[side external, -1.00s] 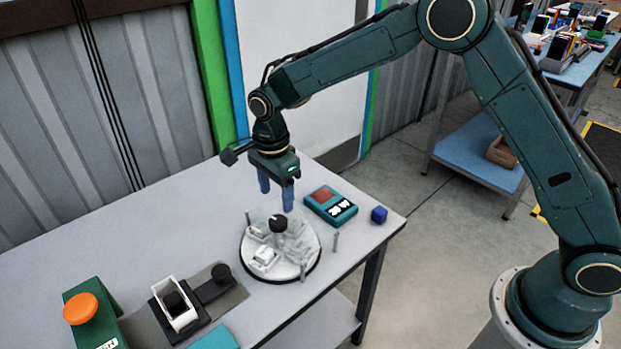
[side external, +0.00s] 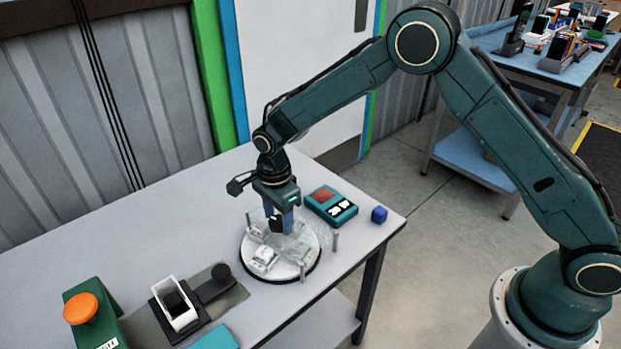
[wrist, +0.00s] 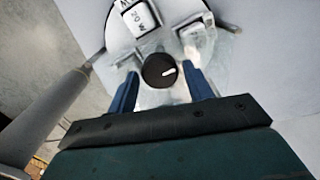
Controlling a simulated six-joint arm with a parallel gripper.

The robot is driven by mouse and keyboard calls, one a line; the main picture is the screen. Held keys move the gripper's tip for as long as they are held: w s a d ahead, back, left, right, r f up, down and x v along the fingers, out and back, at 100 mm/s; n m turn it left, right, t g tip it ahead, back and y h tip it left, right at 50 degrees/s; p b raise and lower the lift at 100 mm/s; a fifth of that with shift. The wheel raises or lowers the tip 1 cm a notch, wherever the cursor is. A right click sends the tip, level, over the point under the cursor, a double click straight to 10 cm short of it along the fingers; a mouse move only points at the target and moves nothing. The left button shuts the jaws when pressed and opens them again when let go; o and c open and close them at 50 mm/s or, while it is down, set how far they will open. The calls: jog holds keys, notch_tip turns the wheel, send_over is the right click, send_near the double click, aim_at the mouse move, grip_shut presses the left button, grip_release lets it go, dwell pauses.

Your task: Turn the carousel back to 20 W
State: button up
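The carousel (side external: 285,275) is a round white disc with a dark rim near the table's right end. Clear parts and white boxes sit on it. A white box labelled "20 W" (wrist: 140,18) is beyond the knob at upper left, and another white box (wrist: 197,38) is at upper right. My gripper (wrist: 161,71) is open, its blue fingers on either side of the knob with gaps visible. In the side view my gripper (side external: 278,217) is low over the carousel's centre.
Thin posts (side external: 335,242) stand near the carousel. A green box with an orange button (side external: 80,308) and a white-framed holder (side external: 175,303) are at left.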

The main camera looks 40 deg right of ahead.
grip_shut()
jog(key=shift+m, duration=0.3)
jog(key=shift+m, duration=1.3)
jog(key=shift+o, duration=1.4)
grip_release()
